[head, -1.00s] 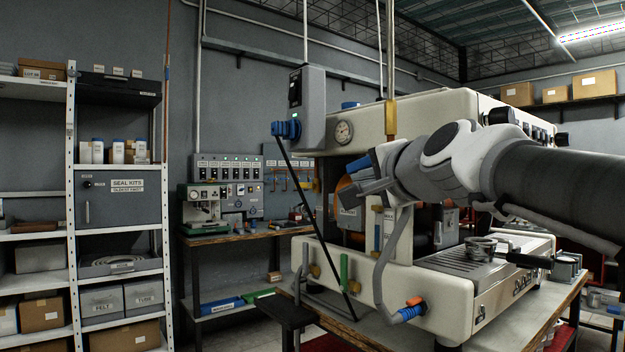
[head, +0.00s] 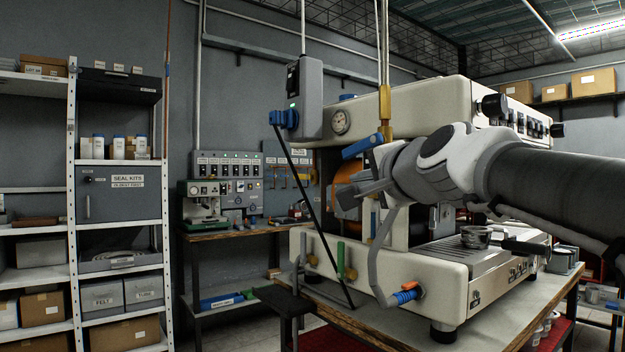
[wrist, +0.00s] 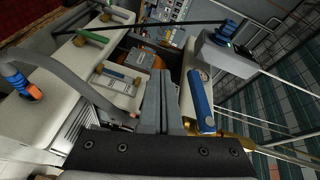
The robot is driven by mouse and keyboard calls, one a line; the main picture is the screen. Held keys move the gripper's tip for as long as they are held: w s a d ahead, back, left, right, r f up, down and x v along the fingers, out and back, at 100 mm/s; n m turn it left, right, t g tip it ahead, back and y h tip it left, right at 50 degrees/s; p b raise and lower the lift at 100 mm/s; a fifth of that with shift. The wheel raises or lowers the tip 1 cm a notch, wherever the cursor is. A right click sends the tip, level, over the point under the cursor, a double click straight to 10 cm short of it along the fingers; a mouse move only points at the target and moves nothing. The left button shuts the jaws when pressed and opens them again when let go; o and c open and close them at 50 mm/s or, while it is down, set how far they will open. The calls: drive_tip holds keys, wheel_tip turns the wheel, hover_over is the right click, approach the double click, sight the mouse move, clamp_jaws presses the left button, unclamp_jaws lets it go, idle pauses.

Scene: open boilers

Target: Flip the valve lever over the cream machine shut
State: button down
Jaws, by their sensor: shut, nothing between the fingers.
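The valve lever (head: 363,146) has a blue handle. In the head view it sticks out left from the brass valve (head: 385,115) on the vertical pipe, crosswise to it and slightly tilted. The cream machine (head: 425,100) stands on the bench around and behind it. My gripper (head: 366,190) is shut and empty, just below the lever in the head view. In the wrist view the shut fingers (wrist: 160,95) lie left of the blue lever (wrist: 201,105), with a small gap seen between them. The brass valve (wrist: 235,141) shows at the lever's lower end.
A grey box with a blue knob (head: 305,95) hangs left of the valve, with a thin black rod slanting down from it. A grey hose (head: 378,265) with a blue-and-orange end rises at the machine's front. Shelves (head: 120,165) stand far left.

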drive_tip(key=s+d+f+p, duration=0.1)
drive_tip(key=s+d+f, duration=0.1)
drive_tip(key=s, duration=0.7)
drive_tip(key=shift+s+d+f, duration=0.2)
drive_tip(key=shift+s+f, duration=0.2)
drive_tip(key=shift+f, duration=0.3)
